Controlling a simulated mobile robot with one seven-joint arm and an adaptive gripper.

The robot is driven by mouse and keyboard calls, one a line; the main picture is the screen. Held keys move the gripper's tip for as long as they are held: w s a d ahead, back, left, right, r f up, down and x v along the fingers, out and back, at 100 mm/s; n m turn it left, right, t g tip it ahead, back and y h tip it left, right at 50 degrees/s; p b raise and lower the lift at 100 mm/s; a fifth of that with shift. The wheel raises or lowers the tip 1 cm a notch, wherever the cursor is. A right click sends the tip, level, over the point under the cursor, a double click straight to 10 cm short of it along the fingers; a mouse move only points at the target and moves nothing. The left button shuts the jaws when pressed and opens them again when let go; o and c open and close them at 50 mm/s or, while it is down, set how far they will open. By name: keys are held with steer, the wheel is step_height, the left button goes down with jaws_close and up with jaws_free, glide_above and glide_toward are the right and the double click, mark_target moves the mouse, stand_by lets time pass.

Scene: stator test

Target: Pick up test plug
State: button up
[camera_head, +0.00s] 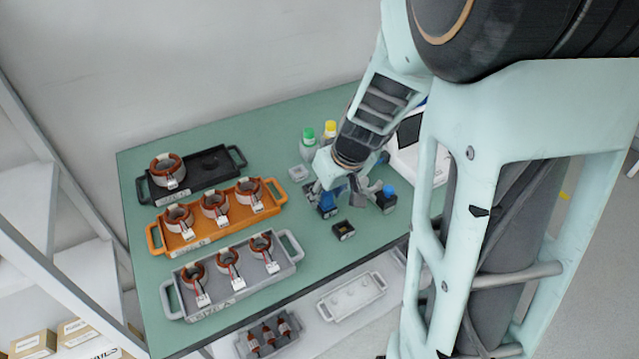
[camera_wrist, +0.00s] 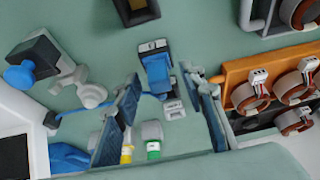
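The test plug appears to be the blue-and-black block (camera_wrist: 157,70) in the wrist view, lying on the green table. In the head view its blue body (camera_head: 327,204) is partly hidden below my gripper (camera_head: 338,193). My gripper also shows in the wrist view (camera_wrist: 162,82); its two dark blue finger pads are apart, with the plug in the gap near their tips. I see space between plug and fingers, and cannot tell how high the fingers are above it. A blue cable seems to run left from near the plug, partly hidden by the left finger.
A black box with blue knob (camera_head: 387,198) and a black open socket box (camera_head: 344,230) stand close by. Green (camera_head: 308,137) and yellow-capped bottles stand behind. Black, orange (camera_head: 155,240) and grey trays with copper-wound stators fill the table's left. A white device (camera_head: 405,165) stands right.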

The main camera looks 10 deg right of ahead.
steer(key=shift+c, duration=0.4)
jaws_close()
